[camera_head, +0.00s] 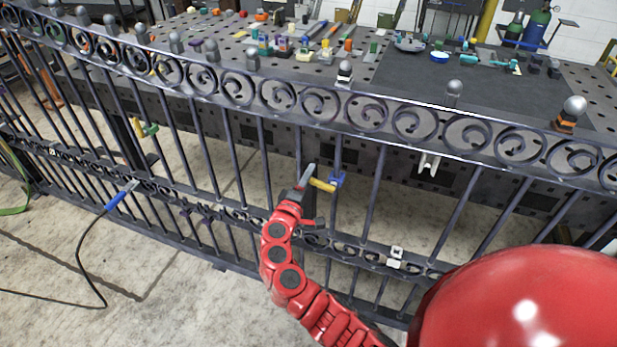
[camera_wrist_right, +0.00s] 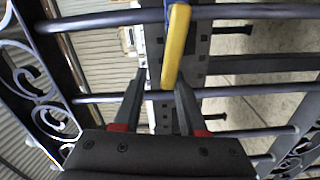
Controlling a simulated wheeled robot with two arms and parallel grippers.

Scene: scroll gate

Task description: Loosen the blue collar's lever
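The blue collar (camera_head: 338,179) sits around an upright bar of the dark metal gate, near the middle of the head view. Its yellow lever (camera_head: 322,185) sticks out to the left, toward my gripper. In the right wrist view the lever (camera_wrist_right: 176,45) hangs from the top, with its lower end between or just in front of the fingertips. My right gripper (camera_head: 307,178) is at the lever's free end; in the wrist view (camera_wrist_right: 160,80) its two fingers are apart. I cannot tell whether a finger touches the lever. My left gripper is not in view.
The gate's scroll band (camera_head: 366,112) and upright bars surround the gripper. A green collar with a yellow lever (camera_head: 147,129) is farther left. White clips (camera_head: 429,163) are to the right. A perforated workbench (camera_head: 280,82) with tools stands behind. A blue-handled tool (camera_head: 117,199) with a cable is at left.

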